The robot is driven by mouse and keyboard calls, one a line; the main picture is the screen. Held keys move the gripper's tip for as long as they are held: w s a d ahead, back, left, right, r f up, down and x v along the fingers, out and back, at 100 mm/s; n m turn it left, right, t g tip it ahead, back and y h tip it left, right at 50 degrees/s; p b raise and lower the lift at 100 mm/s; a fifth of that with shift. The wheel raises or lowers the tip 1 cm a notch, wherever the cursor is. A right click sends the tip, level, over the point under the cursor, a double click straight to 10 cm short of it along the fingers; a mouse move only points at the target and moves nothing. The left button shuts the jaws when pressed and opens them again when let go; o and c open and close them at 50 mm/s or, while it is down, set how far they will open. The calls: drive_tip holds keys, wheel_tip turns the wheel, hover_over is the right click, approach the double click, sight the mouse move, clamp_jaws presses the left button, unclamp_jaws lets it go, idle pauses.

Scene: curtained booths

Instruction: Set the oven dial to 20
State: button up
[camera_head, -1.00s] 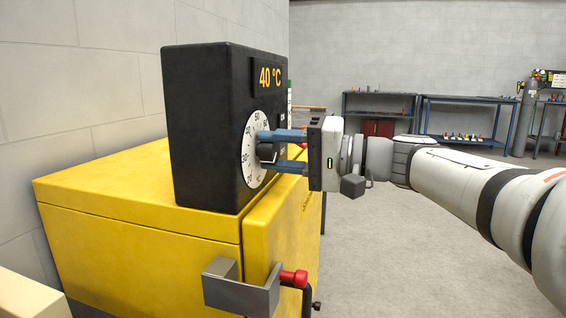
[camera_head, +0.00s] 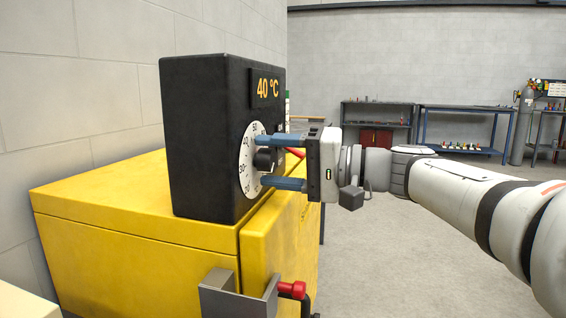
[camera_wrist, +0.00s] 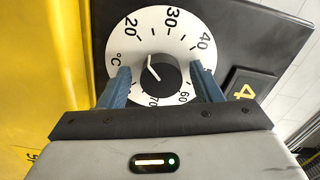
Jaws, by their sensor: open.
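The oven dial is a white numbered disc (camera_head: 247,160) with a black knob (camera_head: 265,159), on the front of a black control box (camera_head: 200,140). The display (camera_head: 267,87) reads 40 °C. In the wrist view, the white disc (camera_wrist: 185,28) shows 20, 30 and 40 along its upper part. The black knob (camera_wrist: 160,76) has a white line pointing up and left, roughly toward the 20. My gripper (camera_head: 284,161) is open, its blue fingers on either side of the knob with gaps. It also shows in the wrist view (camera_wrist: 160,88).
The black box stands on a yellow cabinet (camera_head: 110,195). A grey bracket (camera_head: 236,297) and a red-tipped handle (camera_head: 292,289) stick out at the cabinet's front. A wall (camera_head: 85,90) rises at left. The floor to the right is clear, with workbenches (camera_head: 465,108) far back.

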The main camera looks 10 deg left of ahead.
drive_tip(key=d+p, duration=0.2)
drive_tip(key=d, duration=0.6)
drive_tip(key=shift+s, duration=0.3)
drive_tip(key=shift+a, duration=0.1)
